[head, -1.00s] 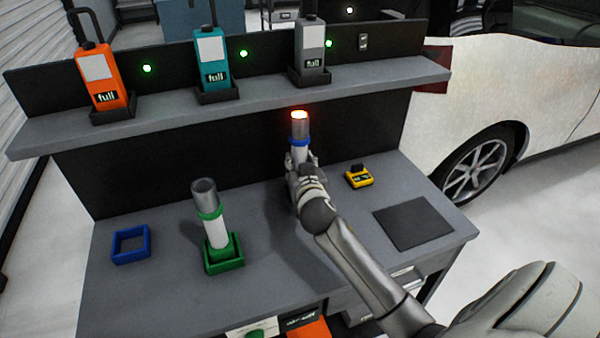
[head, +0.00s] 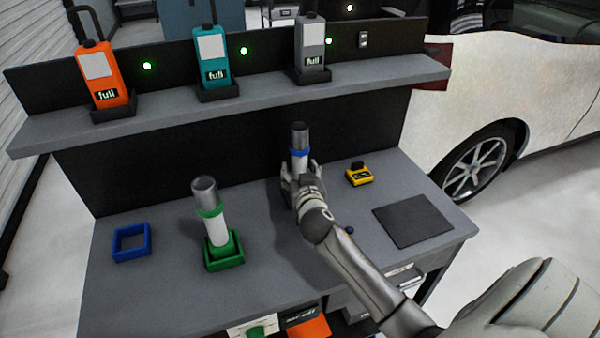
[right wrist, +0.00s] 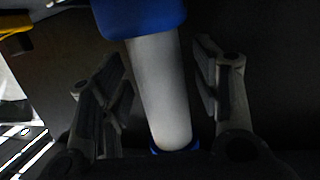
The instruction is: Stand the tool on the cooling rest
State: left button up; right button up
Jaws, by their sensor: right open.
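A white tube-shaped tool with a blue collar (head: 299,153) and a dark grey nozzle stands upright on the right half of the bench. My right gripper (head: 299,178) is open, with its fingers on either side of the white body. In the right wrist view the white body (right wrist: 160,90) lies between the spread fingers, with a gap visible on the right; blue shows at its lower end. An empty blue square frame (head: 117,245) lies at the bench's left. A similar green-collared tool (head: 211,212) stands in a green square holder (head: 224,263). My left gripper is not in view.
A yellow device (head: 359,177) and a dark square mat (head: 413,222) lie on the right of the bench. A shelf (head: 260,95) above holds orange, teal and grey units, each labelled "full". The bench between the blue frame and green holder is clear.

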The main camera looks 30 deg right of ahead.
jog(key=shift+r, duration=0.1)
jog(key=b+v, duration=0.1)
jog(key=v, duration=1.1)
dwell(0.4)
